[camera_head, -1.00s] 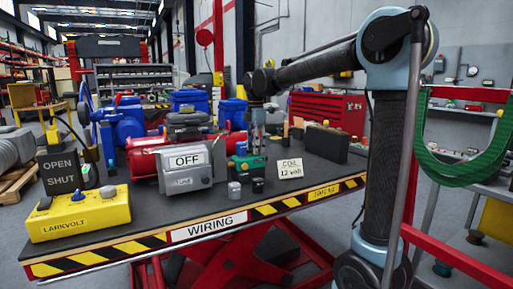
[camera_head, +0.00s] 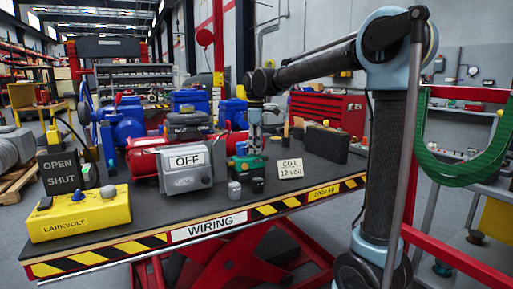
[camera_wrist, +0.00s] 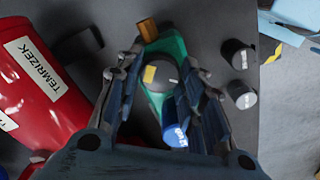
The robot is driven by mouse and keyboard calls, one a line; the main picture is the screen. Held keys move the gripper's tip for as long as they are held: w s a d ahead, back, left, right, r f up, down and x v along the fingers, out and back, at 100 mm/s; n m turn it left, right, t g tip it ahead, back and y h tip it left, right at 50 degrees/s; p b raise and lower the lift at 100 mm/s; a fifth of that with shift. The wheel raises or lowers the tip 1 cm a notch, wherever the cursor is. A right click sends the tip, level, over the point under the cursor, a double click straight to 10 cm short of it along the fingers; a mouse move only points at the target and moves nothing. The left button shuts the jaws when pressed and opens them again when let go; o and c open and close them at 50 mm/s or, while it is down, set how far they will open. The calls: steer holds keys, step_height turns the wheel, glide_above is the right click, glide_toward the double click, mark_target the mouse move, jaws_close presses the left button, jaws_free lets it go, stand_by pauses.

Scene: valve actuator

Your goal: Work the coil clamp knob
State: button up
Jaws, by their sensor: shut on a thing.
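The coil clamp knob (camera_wrist: 165,74) shows in the wrist view as a dark grey round knob with a yellow mark, on top of a green body (camera_wrist: 179,46). My gripper (camera_wrist: 157,65) has one finger on each side of the knob and is shut on it. In the head view my gripper (camera_head: 254,136) points down over the green body (camera_head: 240,163) on the bench, and its fingers hide the knob. A blue part (camera_wrist: 175,136) and a brass-coloured end (camera_wrist: 148,29) sit at opposite ends of the green body. A "COIL 12 volt" card (camera_head: 290,169) stands to its right.
A grey box marked OFF (camera_head: 187,175) and a red cylinder (camera_wrist: 38,84) stand left of the green body. A yellow LARKVOLT box (camera_head: 80,214) is at the bench's left front. A black block (camera_head: 327,143) stands further right.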

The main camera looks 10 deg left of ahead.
steer(key=shift+w, duration=0.15)
steer(key=o, duration=1.1)
steer(key=shift+r, duration=0.1)
step_height(320, 180, up, 12)
steer(key=shift+f, duration=0.15)
